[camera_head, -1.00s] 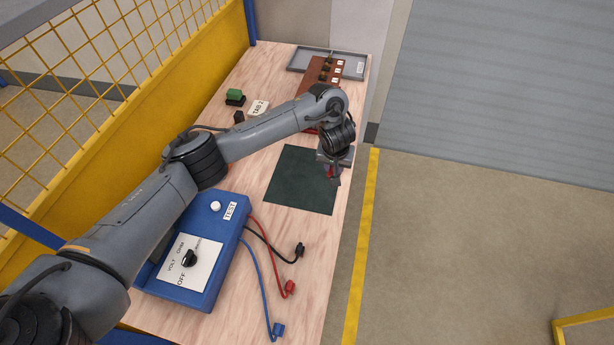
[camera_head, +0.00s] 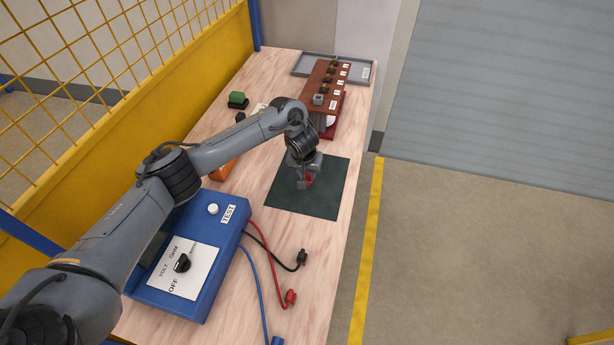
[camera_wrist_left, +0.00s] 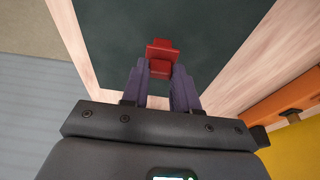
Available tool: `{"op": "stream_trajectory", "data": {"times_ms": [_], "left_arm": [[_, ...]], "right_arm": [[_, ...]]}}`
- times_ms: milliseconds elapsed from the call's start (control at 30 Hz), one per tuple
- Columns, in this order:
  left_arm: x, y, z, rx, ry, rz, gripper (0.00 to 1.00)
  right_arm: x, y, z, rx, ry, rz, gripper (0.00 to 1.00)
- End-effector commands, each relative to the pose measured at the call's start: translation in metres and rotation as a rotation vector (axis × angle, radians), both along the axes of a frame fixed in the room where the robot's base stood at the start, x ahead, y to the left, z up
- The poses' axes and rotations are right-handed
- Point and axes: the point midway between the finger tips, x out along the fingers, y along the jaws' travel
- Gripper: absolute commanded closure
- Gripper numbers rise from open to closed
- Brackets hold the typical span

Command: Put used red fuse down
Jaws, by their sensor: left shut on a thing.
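The red fuse (camera_head: 309,181) is between the fingertips of my left gripper (camera_head: 303,184), over the dark green mat (camera_head: 325,202). In the left wrist view the red fuse (camera_wrist_left: 161,57) sticks out past the two fingers of the left gripper (camera_wrist_left: 160,72), which are shut on it. The mat (camera_wrist_left: 215,35) fills most of the background there. I cannot tell whether the fuse touches the mat. My right gripper is not in view.
A blue test box (camera_head: 205,290) with red, black and blue leads stands at the near end of the table. A brown fuse block (camera_head: 328,88) and a grey tray (camera_head: 358,72) are at the far end. An orange thing (camera_head: 222,170) lies left of the mat.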

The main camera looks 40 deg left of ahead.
Motion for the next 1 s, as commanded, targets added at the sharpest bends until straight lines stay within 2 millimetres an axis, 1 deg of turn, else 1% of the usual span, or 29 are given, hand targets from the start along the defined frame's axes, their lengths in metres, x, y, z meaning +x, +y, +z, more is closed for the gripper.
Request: {"op": "stream_trajectory", "data": {"times_ms": [33,133,533,567,700,1000], "left_arm": [[-0.001,0.000,-0.010,0.001,0.003,0.000,1.00],[0.000,0.000,-0.018,0.000,0.001,0.000,1.00],[0.000,0.000,-0.021,0.000,0.001,0.000,1.00],[0.000,0.000,-0.021,0.000,0.000,0.000,0.68],[0.000,0.000,-0.021,0.001,0.000,0.000,0.47],[0.000,0.000,-0.020,0.001,0.000,0.000,0.46]], "right_arm": [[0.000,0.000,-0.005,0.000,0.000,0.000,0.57],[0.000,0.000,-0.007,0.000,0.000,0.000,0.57],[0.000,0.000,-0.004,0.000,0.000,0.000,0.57],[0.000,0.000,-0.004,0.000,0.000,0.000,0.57],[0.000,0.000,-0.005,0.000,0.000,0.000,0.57],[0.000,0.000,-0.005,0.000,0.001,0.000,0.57]]}}
